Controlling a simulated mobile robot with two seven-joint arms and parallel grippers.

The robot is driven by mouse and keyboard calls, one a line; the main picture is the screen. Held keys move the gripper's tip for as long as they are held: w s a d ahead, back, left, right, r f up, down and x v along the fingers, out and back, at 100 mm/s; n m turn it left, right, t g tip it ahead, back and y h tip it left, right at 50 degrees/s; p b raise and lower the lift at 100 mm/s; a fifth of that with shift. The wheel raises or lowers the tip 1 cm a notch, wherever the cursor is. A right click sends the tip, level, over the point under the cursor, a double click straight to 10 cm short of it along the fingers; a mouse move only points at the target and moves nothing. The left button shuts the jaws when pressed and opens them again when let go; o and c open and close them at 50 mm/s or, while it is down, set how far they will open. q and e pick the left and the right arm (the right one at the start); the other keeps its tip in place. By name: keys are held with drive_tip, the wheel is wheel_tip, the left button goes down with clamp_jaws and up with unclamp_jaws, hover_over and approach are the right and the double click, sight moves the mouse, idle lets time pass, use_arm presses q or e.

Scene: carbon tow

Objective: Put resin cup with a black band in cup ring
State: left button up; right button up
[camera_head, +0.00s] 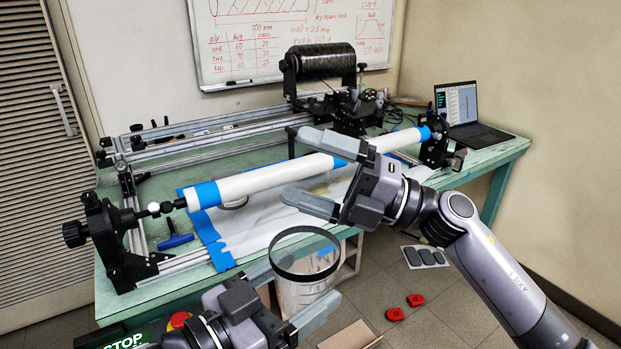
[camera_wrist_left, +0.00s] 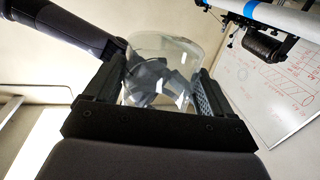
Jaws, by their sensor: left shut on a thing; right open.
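The resin cup (camera_head: 304,284) is clear, with a black band round its upper part, and looks roughly upright in the head view. My left gripper (camera_head: 305,281) is shut on it and holds it in front of the table's near edge. In the left wrist view the clear cup (camera_wrist_left: 165,62) sits between the two fingers. My right gripper (camera_head: 297,167) is open and empty, above the white tube and behind the cup. A thin grey curved rim (camera_head: 235,204) shows beneath the tube, mostly hidden; I cannot tell whether it is the cup ring.
The white tube (camera_head: 265,180) with blue tape spans the green table (camera_head: 150,296) between two black holders. A blue-handled tool (camera_head: 176,241) lies near the left end. A black spool (camera_head: 325,62) stands behind, a laptop (camera_head: 462,104) at right. Red pieces (camera_head: 415,300) lie on the floor.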

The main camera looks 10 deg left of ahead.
sight(300, 261)
drive_tip(key=s+a+r+n+g+h, duration=0.2)
drive_tip(key=s+a+n+g+h, duration=0.3)
drive_tip(key=s+n+h, duration=0.5)
drive_tip(key=w+d+r+m+t+h, duration=0.1)
drive_tip(key=d+r+t+h, duration=0.1)
drive_tip(key=d+t+h, duration=0.6)
drive_tip(key=a+f+g, duration=0.1)
drive_tip(key=f, duration=0.3)
drive_tip(key=w+a+f+h, duration=0.1)
drive_tip(key=f, duration=0.3)
drive_tip(key=a+f+g, duration=0.1)
drive_tip(key=f, duration=0.3)
drive_tip(key=shift+w+a+f+g+h, duration=0.1)
drive_tip(key=shift+w+a+g+h, duration=0.05)
drive_tip(key=shift+w+g+h, duration=0.2)
drive_tip(key=shift+s, duration=0.1)
